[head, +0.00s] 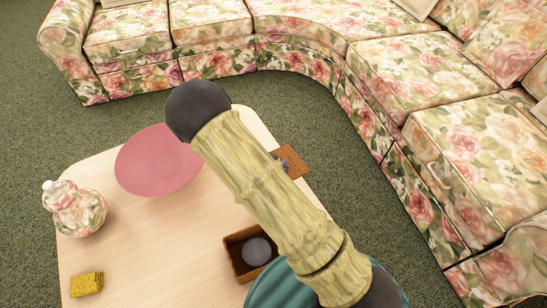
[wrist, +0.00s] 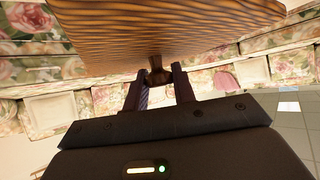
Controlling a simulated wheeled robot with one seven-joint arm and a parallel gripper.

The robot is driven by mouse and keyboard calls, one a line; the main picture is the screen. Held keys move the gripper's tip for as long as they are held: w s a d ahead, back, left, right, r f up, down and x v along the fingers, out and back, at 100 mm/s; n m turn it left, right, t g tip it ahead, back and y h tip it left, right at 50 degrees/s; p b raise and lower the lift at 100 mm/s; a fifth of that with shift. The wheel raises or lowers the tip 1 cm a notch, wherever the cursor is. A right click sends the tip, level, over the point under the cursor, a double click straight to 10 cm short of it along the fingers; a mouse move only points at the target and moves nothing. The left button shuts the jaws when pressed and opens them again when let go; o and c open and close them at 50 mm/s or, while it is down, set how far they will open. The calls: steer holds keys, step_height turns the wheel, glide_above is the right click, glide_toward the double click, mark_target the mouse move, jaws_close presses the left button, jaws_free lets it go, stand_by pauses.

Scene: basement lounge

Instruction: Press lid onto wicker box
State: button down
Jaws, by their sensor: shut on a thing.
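The brown wicker lid (head: 292,162) shows beyond my arm in the head view, partly hidden by it. In the wrist view the lid (wrist: 150,30) fills the upper middle, its ribbed face tilted. My gripper (wrist: 158,78) is shut on the lid's small dark knob (wrist: 157,71), with one finger on either side. In the head view my gripper is mostly hidden behind my arm. The wicker box (head: 233,262) stands uncovered on the table, below and left of the lid in the picture. A grey round thing (head: 256,251) lies inside it. My arm hides part of the box's surroundings.
The pale wooden table (head: 150,245) also bears a pink round plate or mat (head: 158,160), a floral lidded jar (head: 75,208) and a yellow sponge-like block (head: 87,284). A floral corner sofa (head: 300,40) curves around the far and right sides. Bare tabletop lies left of the box.

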steer(key=w+d+f+n+t+y, duration=0.1)
steer(key=w+d+f+n+y, duration=0.3)
steer(key=d, duration=0.5)
steer(key=shift+w+n+t+y, duration=0.3)
steer(key=shift+w+n+y, duration=0.5)
steer(key=shift+w+n, duration=0.3)
